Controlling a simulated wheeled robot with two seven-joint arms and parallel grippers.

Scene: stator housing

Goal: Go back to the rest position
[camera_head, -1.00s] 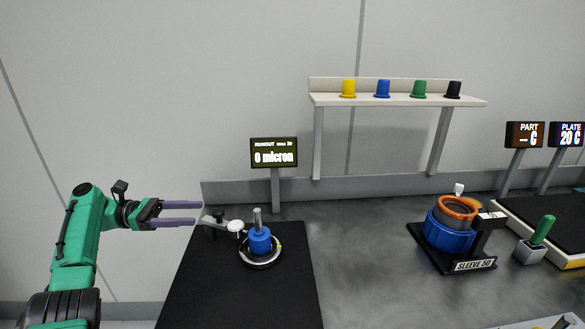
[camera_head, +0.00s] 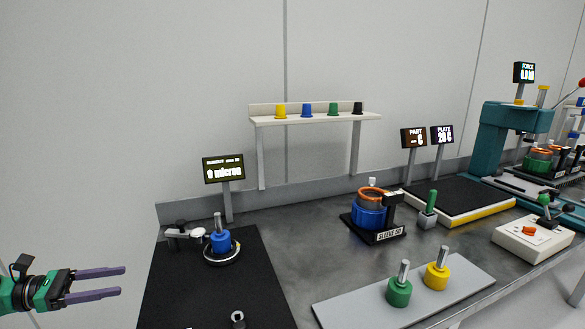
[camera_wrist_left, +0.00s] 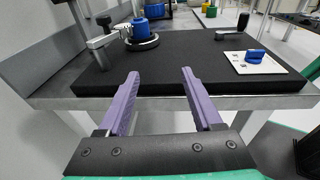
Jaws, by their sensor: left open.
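My left gripper (camera_head: 122,281) is at the lower left of the head view. Its two purple fingers are apart with nothing between them. The left wrist view also shows the open fingers (camera_wrist_left: 160,100), in front of the near edge of a black mat (camera_wrist_left: 190,62). The gripper is clear of the bench and touches nothing that I can see. My right gripper does not show.
The black mat bears a blue part with a shaft (camera_head: 220,240) on a round base, beside a dial gauge arm (camera_head: 185,234). A grey plate (camera_head: 345,310) holds green and yellow parts. A sleeve stand (camera_head: 378,237) and a teal press (camera_head: 492,135) stand further right.

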